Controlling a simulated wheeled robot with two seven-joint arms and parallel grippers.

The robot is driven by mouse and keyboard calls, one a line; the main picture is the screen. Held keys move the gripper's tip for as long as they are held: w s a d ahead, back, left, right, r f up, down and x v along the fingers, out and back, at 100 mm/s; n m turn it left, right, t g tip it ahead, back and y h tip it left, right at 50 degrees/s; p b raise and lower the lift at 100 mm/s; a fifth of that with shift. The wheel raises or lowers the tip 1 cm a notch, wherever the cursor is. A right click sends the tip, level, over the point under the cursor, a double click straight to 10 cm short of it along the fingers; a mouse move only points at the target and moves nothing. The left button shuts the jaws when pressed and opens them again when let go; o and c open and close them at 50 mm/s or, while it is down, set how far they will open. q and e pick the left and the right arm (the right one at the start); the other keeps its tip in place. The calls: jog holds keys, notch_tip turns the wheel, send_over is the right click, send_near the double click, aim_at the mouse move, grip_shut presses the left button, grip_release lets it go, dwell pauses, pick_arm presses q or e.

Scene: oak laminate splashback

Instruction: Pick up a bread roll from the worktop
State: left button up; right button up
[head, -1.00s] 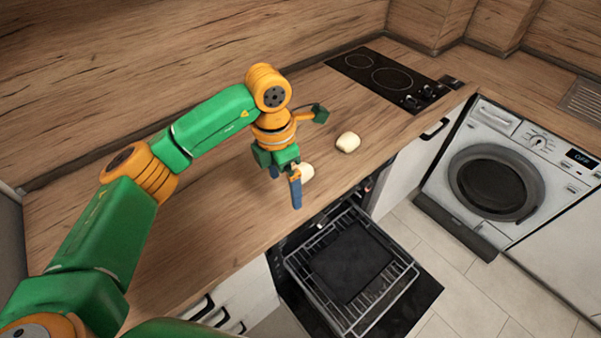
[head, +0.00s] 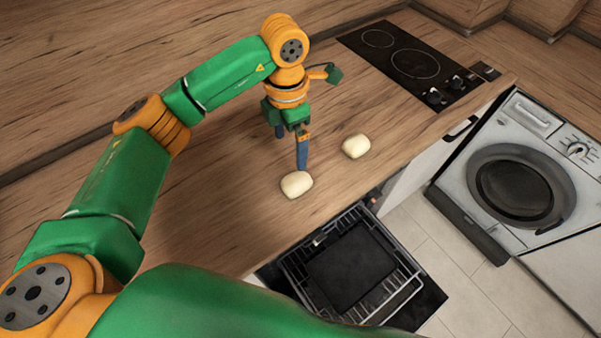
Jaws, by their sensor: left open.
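Two pale bread rolls lie on the wooden worktop (head: 215,190). The nearer roll (head: 296,185) is close to the worktop's front edge, and the other roll (head: 356,146) lies further back to the right. My left gripper (head: 291,150) points down with its two blue fingers apart and nothing between them. Its nearer fingertip shows just behind the nearer roll in the picture; I cannot tell whether they touch. My right gripper is not in view.
An open oven with a wire rack and dark tray (head: 350,265) sits below the front edge. A black hob (head: 415,60) is at the back right, and a washing machine (head: 515,190) stands at the right. The wooden splashback (head: 120,60) rises behind my arm.

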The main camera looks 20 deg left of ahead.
pick_arm(q)
jog(key=b, duration=0.5)
send_over(289, 182)
jog(key=s, duration=0.1)
jog(key=f, duration=0.5)
jog(key=shift+s+d+f, duration=0.15)
jog(key=shift+d+f, duration=0.1)
jog(key=shift+f, duration=0.05)
jog(key=f+b, duration=0.2)
jog(key=shift+w+f+b, duration=0.25)
jog(key=shift+w+b, duration=0.05)
jog(key=shift+w, duration=0.05)
jog(key=shift+w+f+p, duration=0.15)
jog(key=shift+f+p, duration=0.1)
jog(key=shift+p, duration=0.05)
jog(key=f+p, duration=0.3)
jog(key=shift+a+f, duration=0.2)
jog(key=shift+a, duration=0.05)
notch_tip(289, 182, down, 3)
jog(key=shift+r, duration=0.2)
jog(key=shift+w+f, duration=0.1)
jog(key=shift+f, duration=0.05)
jog(key=c, duration=1.3)
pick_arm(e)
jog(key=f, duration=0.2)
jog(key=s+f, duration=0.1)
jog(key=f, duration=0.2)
